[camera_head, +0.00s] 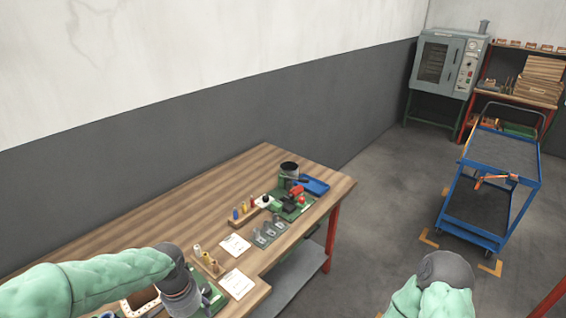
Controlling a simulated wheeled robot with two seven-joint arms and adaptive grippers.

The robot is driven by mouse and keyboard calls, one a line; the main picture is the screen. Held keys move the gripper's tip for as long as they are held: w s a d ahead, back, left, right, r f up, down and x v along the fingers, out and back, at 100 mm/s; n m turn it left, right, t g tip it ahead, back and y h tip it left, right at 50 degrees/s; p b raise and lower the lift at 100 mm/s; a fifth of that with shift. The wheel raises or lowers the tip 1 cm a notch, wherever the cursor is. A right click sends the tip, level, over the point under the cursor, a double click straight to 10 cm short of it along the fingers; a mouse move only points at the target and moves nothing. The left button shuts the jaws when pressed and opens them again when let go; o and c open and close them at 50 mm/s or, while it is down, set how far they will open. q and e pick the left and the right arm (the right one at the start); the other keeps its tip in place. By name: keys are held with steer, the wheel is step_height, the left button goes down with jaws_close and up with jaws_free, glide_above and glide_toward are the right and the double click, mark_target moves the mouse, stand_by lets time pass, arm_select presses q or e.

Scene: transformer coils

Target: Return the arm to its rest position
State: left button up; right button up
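My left arm (95,283) in green covering comes in from the left over the near end of the wooden workbench (130,225). Its dark grey wrist joint (178,280) points down to the bottom edge of the picture. The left gripper's fingers are not seen. My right arm (432,302) shows only as a green-covered part with a grey rounded joint (446,269) at the bottom right, over the floor. The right gripper is out of the picture.
Small wooden stands with pegs (208,262), white cards (236,283) and a blue tray (316,187) lie on the bench. A blue cart (507,152) stands to the right. A grey oven (446,65) stands at the back. Floor between bench and cart is clear.

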arm_select(q)
steer(key=s+d+f+n+h, duration=0.1)
steer(key=d+f, duration=0.3)
steer(key=f, duration=0.4)
steer(key=s+d+f+n+h, duration=0.2)
steer(key=d+f, duration=0.3)
steer(key=f, duration=0.4)
steer(key=s+d+f+n, duration=0.3)
steer(key=s+f, duration=0.6)
steer(key=f, duration=0.3)
steer(key=shift+d+n+t, duration=0.3)
steer(key=shift+d+n, duration=0.1)
